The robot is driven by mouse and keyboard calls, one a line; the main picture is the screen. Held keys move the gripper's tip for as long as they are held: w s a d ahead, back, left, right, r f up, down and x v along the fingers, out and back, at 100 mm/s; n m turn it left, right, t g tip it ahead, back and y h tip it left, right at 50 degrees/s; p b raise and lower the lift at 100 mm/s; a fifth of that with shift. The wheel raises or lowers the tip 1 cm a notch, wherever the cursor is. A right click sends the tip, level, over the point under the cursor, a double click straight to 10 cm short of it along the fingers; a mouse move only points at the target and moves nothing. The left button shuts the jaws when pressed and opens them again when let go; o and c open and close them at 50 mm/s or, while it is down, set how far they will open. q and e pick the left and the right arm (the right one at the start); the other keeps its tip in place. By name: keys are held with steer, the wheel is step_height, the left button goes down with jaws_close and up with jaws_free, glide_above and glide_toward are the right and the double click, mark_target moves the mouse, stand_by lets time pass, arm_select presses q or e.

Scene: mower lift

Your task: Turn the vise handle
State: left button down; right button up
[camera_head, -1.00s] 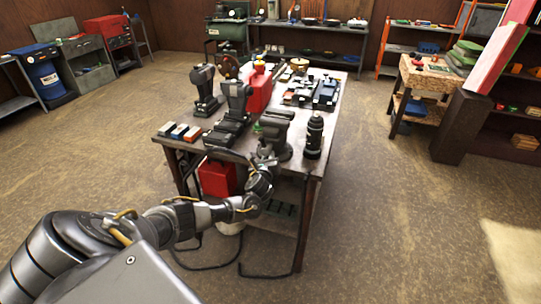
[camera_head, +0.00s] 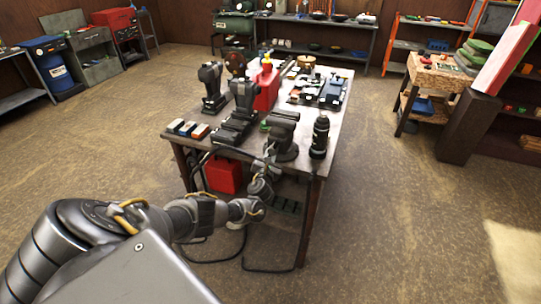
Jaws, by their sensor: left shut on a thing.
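The dark grey vise (camera_head: 284,133) stands at the front edge of the workbench (camera_head: 304,165), left of a black cylinder. My left arm reaches up from the lower left to the vise's near side. My left gripper (camera_head: 270,156) is shut at the front of the vise, where the handle is. The vise handle is too small and too covered by the gripper to make out its angle. My right gripper is not in view.
The black cylinder (camera_head: 319,137) stands close right of the vise. Power tools on black bases (camera_head: 237,125) stand to its left. A red box (camera_head: 223,175) sits under the bench. The floor around the bench is open.

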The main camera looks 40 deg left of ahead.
arm_select(q)
steer(key=shift+w+a+r, duration=0.1)
steer(key=shift+w+r, duration=0.15)
steer(key=shift+r, duration=0.4)
steer(key=c, duration=1.5)
jaws_free()
steer(key=o, duration=0.4)
steer(key=shift+d+m, duration=0.3)
steer(key=shift+s+a+f, duration=0.1)
steer(key=shift+s+f, duration=0.2)
steer(key=shift+s, duration=0.05)
steer(key=p+v, duration=0.1)
steer(key=v, duration=0.9)
steer(key=shift+s+d+r, duration=0.1)
steer(key=shift+s+d, duration=0.05)
steer(key=shift+d, duration=0.15)
steer(key=shift+o, duration=0.4)
